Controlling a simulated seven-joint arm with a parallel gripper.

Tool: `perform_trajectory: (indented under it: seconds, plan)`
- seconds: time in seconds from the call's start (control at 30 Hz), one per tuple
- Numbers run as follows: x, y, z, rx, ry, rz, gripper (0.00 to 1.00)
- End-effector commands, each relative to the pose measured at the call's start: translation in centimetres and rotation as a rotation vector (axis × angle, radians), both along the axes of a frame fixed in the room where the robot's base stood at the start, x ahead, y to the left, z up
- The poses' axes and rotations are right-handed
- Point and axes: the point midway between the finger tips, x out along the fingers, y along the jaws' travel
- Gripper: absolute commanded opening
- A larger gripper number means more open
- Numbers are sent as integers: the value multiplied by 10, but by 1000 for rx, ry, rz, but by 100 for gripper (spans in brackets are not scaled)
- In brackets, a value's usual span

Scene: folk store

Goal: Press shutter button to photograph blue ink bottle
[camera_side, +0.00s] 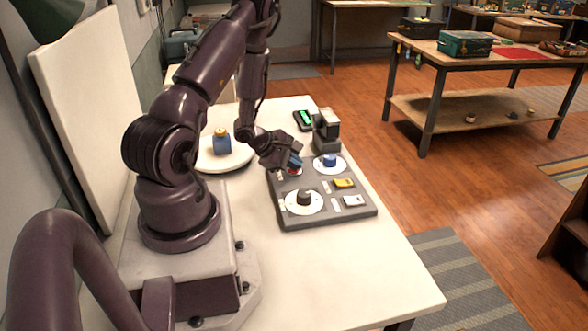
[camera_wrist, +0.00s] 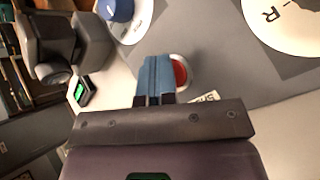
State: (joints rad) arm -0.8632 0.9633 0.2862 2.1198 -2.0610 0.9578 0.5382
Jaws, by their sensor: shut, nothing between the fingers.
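The blue ink bottle (camera_side: 222,145) with a yellow cap stands upright on a round white plate (camera_side: 211,163), left of my gripper in the side view. My gripper (camera_side: 295,161) is shut and empty, its blue fingertips pointing down over the left part of a grey control panel (camera_side: 285,215). A round red button (camera_wrist: 181,73) in a pale ring shows right beside my fingertips (camera_wrist: 157,72) in the wrist view, partly hidden by them. I cannot tell whether they touch it. In the side view only a sliver of red shows below the fingers.
The panel also carries a blue knob (camera_side: 329,160), a dark knob (camera_side: 304,198), a yellow switch (camera_side: 344,183) and a white switch (camera_side: 354,201). A dark grey upright device (camera_side: 326,130) stands at its far end, near a small device with a green screen (camera_side: 303,119). The near tabletop is clear.

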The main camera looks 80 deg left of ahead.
Motion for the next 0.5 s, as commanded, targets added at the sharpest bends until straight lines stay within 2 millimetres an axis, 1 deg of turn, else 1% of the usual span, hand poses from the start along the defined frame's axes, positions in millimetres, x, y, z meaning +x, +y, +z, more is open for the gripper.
perform_trajectory:
  seconds: [0.17,0.5]
  plan:
    - [0,0,1,0,1,0,0]
    - [-1,0,16,0,1,0,0]
